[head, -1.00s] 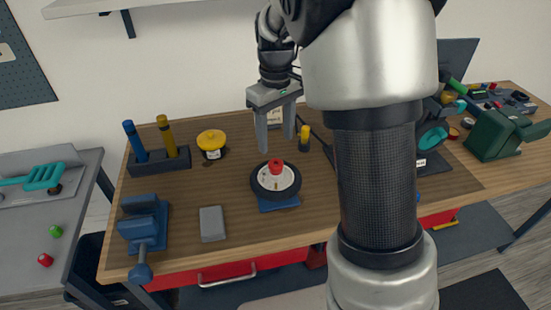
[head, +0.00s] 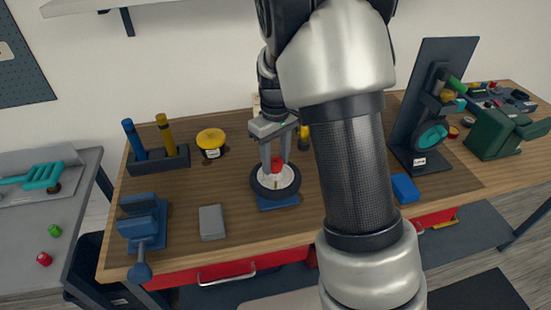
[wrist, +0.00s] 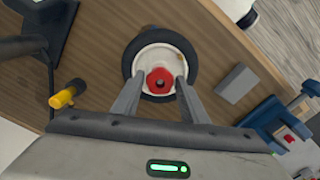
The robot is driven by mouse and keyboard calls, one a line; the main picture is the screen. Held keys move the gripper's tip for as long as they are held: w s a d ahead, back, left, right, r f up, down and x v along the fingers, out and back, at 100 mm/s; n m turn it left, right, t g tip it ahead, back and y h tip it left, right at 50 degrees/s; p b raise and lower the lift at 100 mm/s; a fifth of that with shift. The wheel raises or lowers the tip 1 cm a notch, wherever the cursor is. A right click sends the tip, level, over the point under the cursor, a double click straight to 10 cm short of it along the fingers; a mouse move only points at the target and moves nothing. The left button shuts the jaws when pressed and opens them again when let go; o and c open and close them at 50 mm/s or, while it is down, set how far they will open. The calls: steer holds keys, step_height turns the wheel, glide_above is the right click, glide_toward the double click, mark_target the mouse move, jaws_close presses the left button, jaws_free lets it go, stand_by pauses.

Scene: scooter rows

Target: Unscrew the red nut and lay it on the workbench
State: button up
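The red nut (head: 276,164) sits on the white hub of a small black-tyred wheel (head: 258,186), which lies flat on a blue base (head: 278,204) on the workbench (head: 228,255). My gripper (head: 276,166) points down over the wheel, its two fingers on either side of the nut. In the wrist view the nut (wrist: 160,80) shows as a red ring with a dark hole, between the fingertips (wrist: 160,79). A small gap seems to show between each finger and the nut, so the gripper looks open. The fingers hide part of the hub.
A grey block (head: 212,222) and a blue vise (head: 143,228) stand left of the wheel. A yellow-topped item (head: 211,139) and a holder with blue and yellow handles (head: 160,160) are behind. A dark upright stand (head: 430,105) is at right.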

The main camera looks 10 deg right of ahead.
steer(key=c, duration=0.7)
steer(key=shift+o, duration=0.2)
steer(key=n+b, duration=0.1)
steer(key=n, duration=0.2)
steer(key=shift+f, duration=0.1)
steer(key=n, duration=0.6)
steer(key=shift+b, duration=0.3)
steer(key=n, duration=0.2)
steer(key=n+p, duration=0.1)
steer(key=n, duration=0.3)
steer(key=shift+r, duration=0.25)
steer(key=n+p, duration=0.2)
steer(key=n, duration=0.3)
steer(key=shift+n+p, duration=0.3)
steer(key=shift+p, duration=0.05)
steer(key=shift+f+n, duration=0.2)
steer(key=shift+n, duration=0.4)
steer(key=o, duration=1.1)
